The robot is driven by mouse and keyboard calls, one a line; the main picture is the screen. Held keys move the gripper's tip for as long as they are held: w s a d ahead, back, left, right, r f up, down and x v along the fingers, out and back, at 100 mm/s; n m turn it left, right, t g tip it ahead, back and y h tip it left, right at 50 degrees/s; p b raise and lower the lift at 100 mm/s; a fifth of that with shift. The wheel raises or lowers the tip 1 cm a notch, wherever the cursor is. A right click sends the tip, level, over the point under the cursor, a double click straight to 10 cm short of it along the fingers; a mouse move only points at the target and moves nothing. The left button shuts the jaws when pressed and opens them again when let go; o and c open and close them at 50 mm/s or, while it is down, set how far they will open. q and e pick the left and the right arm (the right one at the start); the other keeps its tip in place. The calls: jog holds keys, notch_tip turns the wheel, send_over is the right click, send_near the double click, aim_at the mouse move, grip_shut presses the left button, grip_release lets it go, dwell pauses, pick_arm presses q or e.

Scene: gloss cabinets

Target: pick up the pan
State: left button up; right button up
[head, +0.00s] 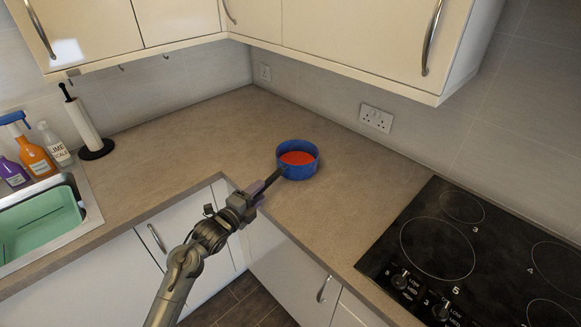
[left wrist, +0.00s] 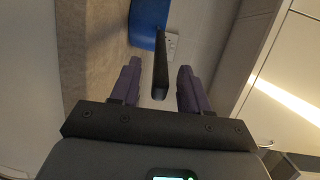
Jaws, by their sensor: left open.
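The pan (head: 298,166) is blue outside and red-orange inside. It stands upright on the counter in the corner area, with its dark handle (head: 273,179) pointing toward my left gripper (head: 262,188). In the left wrist view the pan's blue side (left wrist: 149,22) is at the top, and the black handle (left wrist: 160,65) runs down between the two purple fingers of the left gripper (left wrist: 158,85). The fingers are open, with a gap on each side of the handle. My right gripper is not in view.
A black hob (head: 480,250) lies at the right. A sink (head: 40,225) with a green basin, several bottles (head: 36,157) and a paper towel roll (head: 84,125) are at the left. Wall cabinets (head: 370,40) overhang the counter. The counter around the pan is clear.

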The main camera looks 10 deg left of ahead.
pick_arm(q)
jog(key=shift+x, duration=1.3)
grip_shut()
dwell(0.4)
jog(key=shift+r, duration=0.25)
